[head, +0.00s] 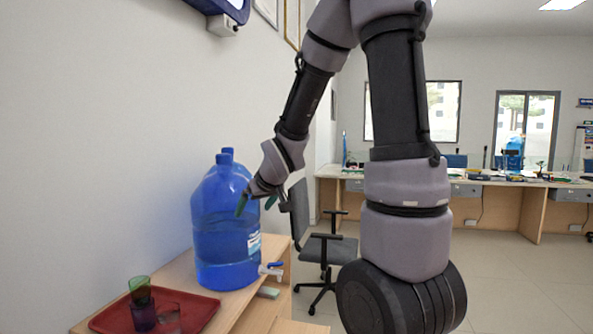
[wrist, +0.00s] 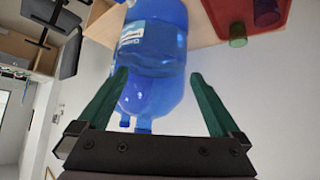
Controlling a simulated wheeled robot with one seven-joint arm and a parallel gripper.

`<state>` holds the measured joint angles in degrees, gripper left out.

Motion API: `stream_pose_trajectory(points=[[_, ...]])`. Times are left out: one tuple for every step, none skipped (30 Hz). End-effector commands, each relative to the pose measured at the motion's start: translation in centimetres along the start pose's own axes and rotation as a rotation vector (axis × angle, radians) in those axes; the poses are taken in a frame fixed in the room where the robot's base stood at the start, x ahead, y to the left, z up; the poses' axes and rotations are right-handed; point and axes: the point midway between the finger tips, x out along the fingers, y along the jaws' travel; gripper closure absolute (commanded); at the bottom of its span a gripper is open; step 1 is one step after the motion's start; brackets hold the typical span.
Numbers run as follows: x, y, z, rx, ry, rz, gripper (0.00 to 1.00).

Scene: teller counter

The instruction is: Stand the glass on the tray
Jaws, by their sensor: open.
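The red tray (head: 203,312) lies on the wooden table at the lower left, and shows at the upper right in the wrist view (wrist: 222,14). A green glass (head: 140,285) stands upright at the tray's far edge, its base hidden behind a dark purple glass (head: 143,318); I cannot tell whether it rests on the tray. A clear glass (head: 169,315) is faintly visible on the tray. The wrist view shows the green glass (wrist: 238,33) at the tray's border. My gripper (head: 257,205) is open and empty beside the upper part of a blue water bottle (head: 225,235).
The large bottle stands on the table (head: 185,277) between my gripper and the tray, with a tap (head: 272,270) in front. A white wall is close on the left. An office chair (head: 325,245) stands beyond the table.

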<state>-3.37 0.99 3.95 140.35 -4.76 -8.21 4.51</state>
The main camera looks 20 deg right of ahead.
Motion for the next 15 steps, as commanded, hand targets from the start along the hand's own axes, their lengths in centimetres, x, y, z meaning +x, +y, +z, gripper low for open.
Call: stream_pose_trajectory(points=[[-2.7, 0.8, -0.6, 0.049, -0.002, 0.023, 0.00], [-4.1, 1.2, -0.5, 0.081, -0.013, 0.033, 0.00], [-6.0, 1.6, -0.4, 0.124, -0.027, 0.044, 0.00], [-7.5, 1.8, -0.3, 0.156, -0.038, 0.051, 0.00], [-8.9, 2.0, -0.1, 0.189, -0.047, 0.056, 0.00], [-10.8, 2.1, 0.3, 0.235, -0.061, 0.060, 0.00], [-12.3, 2.2, 0.6, 0.270, -0.070, 0.060, 0.00], [-13.7, 2.1, 1.0, 0.303, -0.080, 0.059, 0.00], [-15.6, 2.0, 1.5, 0.347, -0.092, 0.055, 0.00], [-16.9, 1.8, 2.0, 0.378, -0.101, 0.050, 0.00], [-18.1, 1.6, 2.4, 0.406, -0.109, 0.043, 0.00], [-19.7, 1.3, 3.0, 0.443, -0.120, 0.033, 0.00], [-20.7, 1.0, 3.5, 0.469, -0.128, 0.024, 0.00], [-21.7, 0.7, 3.9, 0.493, -0.135, 0.015, 0.00], [-22.8, 0.3, 4.4, 0.521, -0.145, 0.003, 0.00]])
